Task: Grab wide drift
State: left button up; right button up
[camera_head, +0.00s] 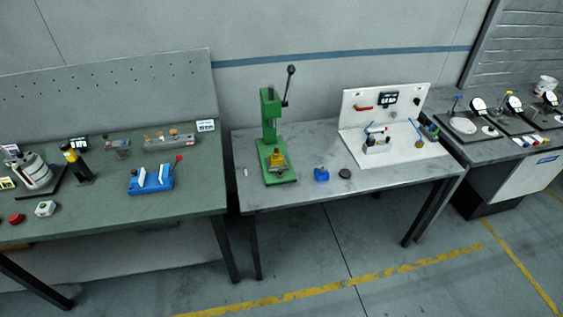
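No gripper of mine shows in the head view. I cannot tell for sure which thing is the wide drift. A green press (270,130) with a dark lever stands on the middle table, with a yellow part (278,161) at its base. A small pale piece (246,172) lies left of the press. A small white holder (377,146) with blue-tipped items stands on the white board's base.
The middle table (225,205) has clear room along its front edge. A green-topped bench (110,212) at left bears a blue fixture (151,179) and a red button (16,219). A white board (365,101) stands behind. Dial gauges (478,104) are on the right bench.

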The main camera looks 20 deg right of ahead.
aim_at(276, 153)
jog(key=z, duration=0.5)
jog(key=i, duration=0.4)
jog(key=z, duration=0.3)
